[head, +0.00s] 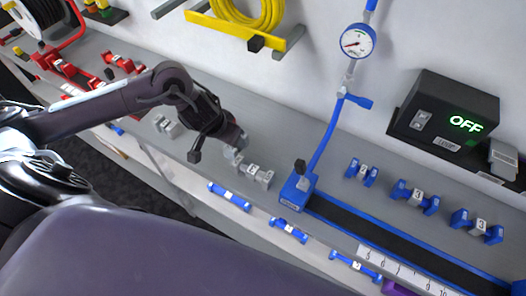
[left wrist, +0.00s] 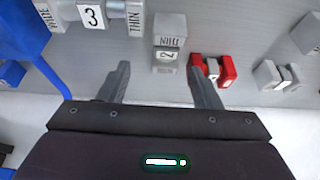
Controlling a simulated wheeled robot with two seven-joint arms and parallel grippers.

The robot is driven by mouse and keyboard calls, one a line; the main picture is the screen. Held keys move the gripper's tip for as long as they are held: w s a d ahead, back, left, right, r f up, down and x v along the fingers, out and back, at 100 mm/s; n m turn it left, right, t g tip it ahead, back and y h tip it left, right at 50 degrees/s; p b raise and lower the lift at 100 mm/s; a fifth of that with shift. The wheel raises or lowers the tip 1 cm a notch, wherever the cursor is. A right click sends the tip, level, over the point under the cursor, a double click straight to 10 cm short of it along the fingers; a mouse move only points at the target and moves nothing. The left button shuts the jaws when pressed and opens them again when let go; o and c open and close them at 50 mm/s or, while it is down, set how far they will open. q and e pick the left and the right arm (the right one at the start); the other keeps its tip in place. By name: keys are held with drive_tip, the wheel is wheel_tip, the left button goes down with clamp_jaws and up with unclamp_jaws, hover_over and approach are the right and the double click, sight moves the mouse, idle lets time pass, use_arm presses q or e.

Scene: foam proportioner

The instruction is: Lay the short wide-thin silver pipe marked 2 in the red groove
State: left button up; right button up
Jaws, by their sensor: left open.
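A short silver pipe (left wrist: 168,45) lies on the grey bench. Its labels read THIN and 2 in the left wrist view, and its other end is not clear there. In the head view a silver piece (head: 232,156) shows beside my gripper. My left gripper (head: 218,152) is open over the bench. In the left wrist view its fingers (left wrist: 160,83) are spread, empty, with the pipe marked 2 beyond and between their tips. A silver pipe marked 3 (left wrist: 95,16) lies to the left of it. My right gripper is not in view.
A red pipe (left wrist: 228,70) and another silver pipe (left wrist: 283,76) lie to the right in the left wrist view. Red fittings (head: 65,70) stand at the bench's far left. A blue valve (head: 298,185), several blue pipes and a box reading OFF (head: 440,112) are on the right.

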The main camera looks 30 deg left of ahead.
sight(230, 152)
use_arm(q)
drive_tip(key=f, duration=0.1)
drive_tip(key=w+a+f, duration=0.1)
drive_tip(key=w+f, duration=0.1)
drive_tip(key=f, duration=0.1)
drive_tip(key=shift+a+f, duration=0.1)
drive_tip(key=shift+a, duration=0.15)
drive_tip(key=x, duration=0.3)
drive_tip(key=shift+d+f, duration=0.2)
drive_tip(key=shift+d, duration=0.15)
drive_tip(key=c, duration=0.9)
drive_tip(key=shift+a, duration=0.1)
drive_tip(key=c, duration=0.3)
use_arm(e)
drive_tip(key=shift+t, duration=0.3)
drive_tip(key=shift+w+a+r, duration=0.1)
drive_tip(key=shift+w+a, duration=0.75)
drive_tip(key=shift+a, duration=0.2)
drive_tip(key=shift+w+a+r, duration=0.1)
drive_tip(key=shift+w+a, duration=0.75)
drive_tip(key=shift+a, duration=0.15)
